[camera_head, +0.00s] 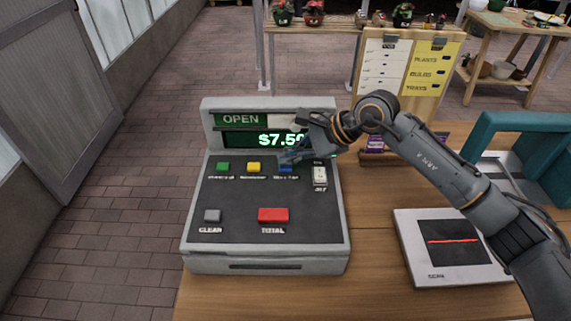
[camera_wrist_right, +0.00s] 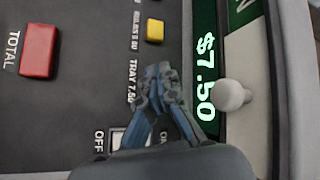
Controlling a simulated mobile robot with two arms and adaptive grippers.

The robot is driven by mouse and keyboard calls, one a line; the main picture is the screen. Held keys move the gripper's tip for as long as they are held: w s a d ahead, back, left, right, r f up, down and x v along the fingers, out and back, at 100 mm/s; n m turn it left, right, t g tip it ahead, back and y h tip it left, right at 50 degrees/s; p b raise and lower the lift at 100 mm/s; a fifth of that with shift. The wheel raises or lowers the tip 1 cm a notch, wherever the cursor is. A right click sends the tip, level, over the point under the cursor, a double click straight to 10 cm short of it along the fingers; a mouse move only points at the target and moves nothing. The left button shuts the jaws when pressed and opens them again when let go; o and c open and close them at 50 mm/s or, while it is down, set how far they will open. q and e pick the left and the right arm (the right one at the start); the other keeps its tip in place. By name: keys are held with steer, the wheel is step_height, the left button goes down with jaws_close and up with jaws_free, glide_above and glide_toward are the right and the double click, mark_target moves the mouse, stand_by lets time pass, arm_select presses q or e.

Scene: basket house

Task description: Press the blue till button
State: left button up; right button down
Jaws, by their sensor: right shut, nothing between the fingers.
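The till (camera_head: 265,225) stands on the wooden counter with a row of green, yellow and blue buttons. The blue button (camera_head: 286,170) is at the right of that row, above a small label, and is partly covered by my gripper. My right gripper (camera_head: 290,158) is shut and empty, with its tips over the blue button. In the right wrist view the shut fingertips (camera_wrist_right: 158,76) are beside the "TRAY 7.50" label and hide the blue button. I cannot tell whether they touch it. The display (camera_wrist_right: 205,65) reads $7.50. My left gripper is out of view.
A yellow button (camera_head: 253,167), a green button (camera_head: 223,167) and a white switch (camera_head: 320,175) are close by. A red TOTAL button (camera_head: 273,215) and grey CLEAR button (camera_head: 212,215) sit lower. A scanner pad (camera_head: 400,240) and teal basket (camera_head: 488,140) are right.

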mark_target(289, 167)
steer(key=shift+r, duration=0.4)
steer(key=shift+r, duration=0.1)
steer(key=shift+r+p, duration=0.75)
steer(key=shift+r, duration=1.7)
